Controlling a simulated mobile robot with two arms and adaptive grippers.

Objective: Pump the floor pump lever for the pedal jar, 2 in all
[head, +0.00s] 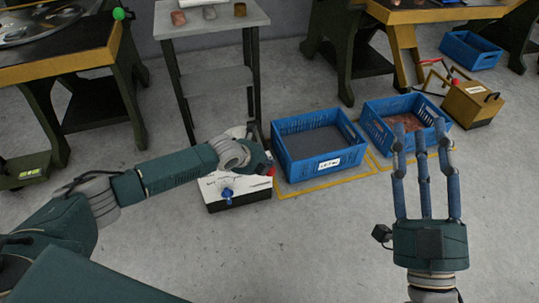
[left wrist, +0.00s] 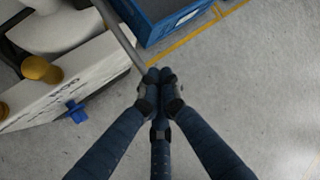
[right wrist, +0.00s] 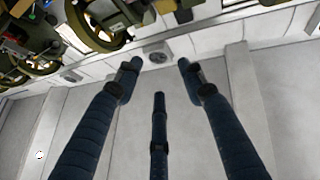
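The floor pump is a low white box (head: 238,190) with dark sides and a blue tap on its front, standing on the floor left of the blue crates. It also shows in the left wrist view (left wrist: 72,82), with brass knobs and part of its lettering. A grey lever rod (left wrist: 122,38) runs from the top edge to my left fingertips. My left gripper (head: 264,166) is above the box, its fingers (left wrist: 160,82) brought together at the rod's end. A red tip shows beside them in the head view. My right gripper (head: 420,135) is open and empty, fingers spread.
Blue crates (head: 345,165) (head: 444,156) stand on yellow floor outlines behind and right of the pump. A grey stand (head: 210,22) is behind it. A yellow-brown box (head: 472,104) with a red-ended lever sits at right. The front floor is clear.

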